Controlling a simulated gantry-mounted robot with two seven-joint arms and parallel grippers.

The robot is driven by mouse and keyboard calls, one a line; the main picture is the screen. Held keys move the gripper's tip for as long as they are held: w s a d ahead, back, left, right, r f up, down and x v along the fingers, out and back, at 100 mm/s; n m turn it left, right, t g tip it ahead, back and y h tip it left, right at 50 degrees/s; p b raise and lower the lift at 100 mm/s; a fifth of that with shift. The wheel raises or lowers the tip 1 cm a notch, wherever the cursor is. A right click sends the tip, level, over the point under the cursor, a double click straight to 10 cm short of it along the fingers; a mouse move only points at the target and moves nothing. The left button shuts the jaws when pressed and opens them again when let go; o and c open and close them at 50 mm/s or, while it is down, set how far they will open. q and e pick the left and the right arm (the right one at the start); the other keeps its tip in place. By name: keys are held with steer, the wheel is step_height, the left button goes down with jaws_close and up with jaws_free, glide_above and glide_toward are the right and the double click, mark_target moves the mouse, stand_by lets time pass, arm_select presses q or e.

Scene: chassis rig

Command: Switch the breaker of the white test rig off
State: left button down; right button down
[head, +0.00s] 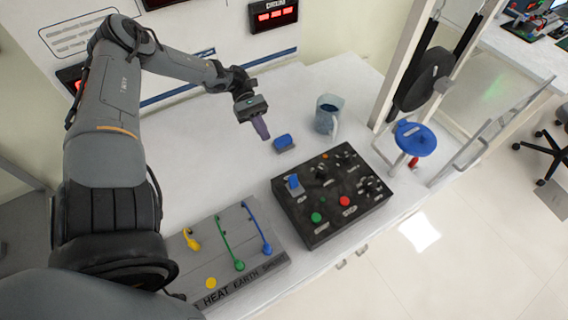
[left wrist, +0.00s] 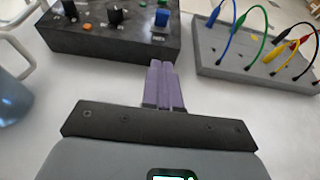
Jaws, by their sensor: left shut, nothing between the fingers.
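My left gripper (head: 263,135) has purple fingers and hangs over the white bench, behind the black control box (head: 305,219). It is shut and empty; its fingertips (left wrist: 162,68) also show together in the left wrist view, pointing towards the box and a grey cable box (left wrist: 222,60). The black box has a blue switch (head: 293,184), a green button (head: 315,217), a red button (head: 344,201) and dark knobs. The blue switch also shows in the left wrist view (left wrist: 162,17), apart from the fingers. I cannot tell which part is the breaker. My right gripper is not in view.
A small blue-topped block (head: 283,142) and a blue-grey jug (head: 327,117) stand on the bench (head: 210,158). The grey cable box (head: 203,255) with coloured leads is at the front left. A frame with a blue disc (head: 414,140) stands at the right.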

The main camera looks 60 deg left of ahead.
arm_select(q)
glide_toward(292, 178)
steer(key=f, duration=0.2)
steer(key=d+f, duration=0.1)
steer(key=f, duration=0.2)
steer(key=shift+w+b, duration=0.1)
steer(key=shift+b, duration=0.2)
steer(key=shift+w+d+r+p, duration=0.1)
steer(key=shift+d+r+p, duration=0.2)
steer(key=shift+d, duration=0.35)
steer(key=shift+w+d+r+p, duration=0.1)
steer(key=shift+d+r+p, duration=0.2)
steer(key=shift+d, duration=0.35)
steer(key=shift+d+r+p, duration=0.2)
steer(key=shift+d+r, duration=0.1)
steer(key=shift+d, duration=0.35)
steer(key=shift+r, duration=0.1)
